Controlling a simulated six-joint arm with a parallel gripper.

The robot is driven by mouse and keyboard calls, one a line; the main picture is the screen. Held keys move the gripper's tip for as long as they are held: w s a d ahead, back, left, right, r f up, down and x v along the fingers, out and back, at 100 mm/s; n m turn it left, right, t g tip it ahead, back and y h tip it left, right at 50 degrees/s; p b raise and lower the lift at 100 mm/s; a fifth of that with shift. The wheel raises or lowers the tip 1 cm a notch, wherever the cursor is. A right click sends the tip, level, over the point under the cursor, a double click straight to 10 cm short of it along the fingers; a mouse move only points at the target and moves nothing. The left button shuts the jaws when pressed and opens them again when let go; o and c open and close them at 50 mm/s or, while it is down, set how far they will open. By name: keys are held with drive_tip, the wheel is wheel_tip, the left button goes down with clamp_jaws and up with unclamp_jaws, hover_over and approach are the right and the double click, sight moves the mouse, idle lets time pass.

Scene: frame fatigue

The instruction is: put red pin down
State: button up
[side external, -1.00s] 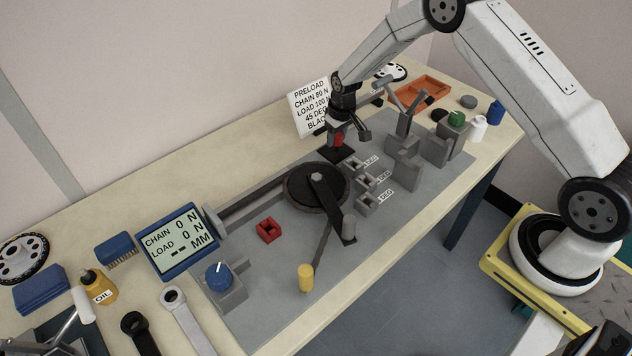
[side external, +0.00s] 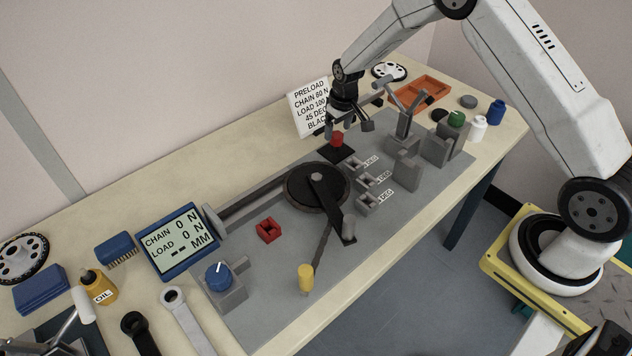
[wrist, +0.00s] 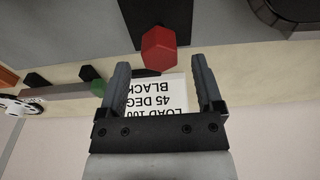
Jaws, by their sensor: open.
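The red pin (side external: 337,139) stands on a small black pad (side external: 338,155) on the grey plate, in front of the white text card. In the wrist view the red pin (wrist: 158,50) shows its hexagonal top, beyond the fingertips and between their lines. Part of the black pad (wrist: 135,12) shows beside it. My gripper (side external: 349,127) is open and empty, just above the pin and apart from it. Its two fingers (wrist: 160,72) are spread wide in the wrist view.
The white text card (side external: 308,107) stands close behind my gripper. A black disc with a crank arm (side external: 300,187) lies to the front left. Grey slotted blocks with labels (side external: 366,181) stand in front, and a red square block (side external: 268,230) sits farther left.

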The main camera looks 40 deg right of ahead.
sight(341, 137)
wheel_tip(341, 137, up, 9)
drive_tip(key=s, duration=0.1)
idle(0.4)
idle(0.3)
drive_tip(key=shift+s, duration=0.1)
drive_tip(key=s+a+r, duration=0.1)
drive_tip(key=s+a, duration=0.1)
drive_tip(key=s, duration=0.6)
drive_tip(key=s+a+r, duration=0.1)
drive_tip(key=s+a, duration=0.2)
drive_tip(key=s, duration=0.5)
drive_tip(key=s+a+r+t, duration=0.1)
drive_tip(key=s+a+r, duration=0.1)
drive_tip(key=s, duration=0.6)
drive_tip(key=shift+s+a, duration=0.25)
drive_tip(key=shift+s, duration=0.05)
drive_tip(key=shift+r, duration=0.1)
